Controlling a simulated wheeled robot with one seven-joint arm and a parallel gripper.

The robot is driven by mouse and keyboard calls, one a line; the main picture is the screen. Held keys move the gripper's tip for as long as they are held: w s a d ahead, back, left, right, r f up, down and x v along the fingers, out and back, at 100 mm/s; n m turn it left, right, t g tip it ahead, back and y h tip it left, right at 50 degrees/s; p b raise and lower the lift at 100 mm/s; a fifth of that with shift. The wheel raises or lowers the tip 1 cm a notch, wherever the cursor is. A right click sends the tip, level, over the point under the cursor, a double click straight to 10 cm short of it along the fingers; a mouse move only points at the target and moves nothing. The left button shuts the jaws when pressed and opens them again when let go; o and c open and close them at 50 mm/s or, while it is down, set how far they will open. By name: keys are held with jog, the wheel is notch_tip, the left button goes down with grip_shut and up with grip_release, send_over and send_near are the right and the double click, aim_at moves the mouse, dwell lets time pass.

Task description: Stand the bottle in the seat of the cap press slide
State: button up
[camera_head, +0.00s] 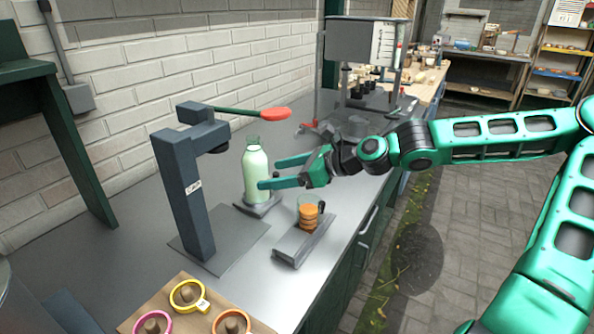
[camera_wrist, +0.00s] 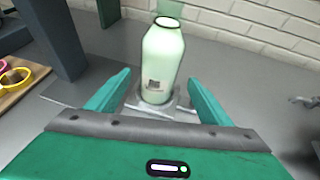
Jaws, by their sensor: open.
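The pale green bottle (camera_head: 256,175) stands upright on a small grey plate (camera_head: 262,208) in front of the dark cap press (camera_head: 183,185). This plate looks like the slide's seat; whether the base is fully down in it I cannot tell. My gripper (camera_head: 269,174) is open, its fingers at the bottle's right side and pointing left. In the wrist view the bottle (camera_wrist: 162,60) stands ahead, between the lines of the two open fingers (camera_wrist: 159,76), with gaps on both sides. Its base rests on the grey plate (camera_wrist: 182,113).
The press has a lever with a red knob (camera_head: 275,114). A grey holder (camera_head: 290,251) with a clear container of orange discs (camera_head: 308,215) stands at the bench's front edge. Coloured rings lie on a board (camera_head: 160,301) at the near left. A machine (camera_head: 360,42) stands farther back.

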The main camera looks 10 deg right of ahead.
jog(key=v, duration=0.6)
jog(key=shift+s+d, duration=0.2)
jog(key=shift+d, duration=0.05)
jog(key=shift+r, duration=0.1)
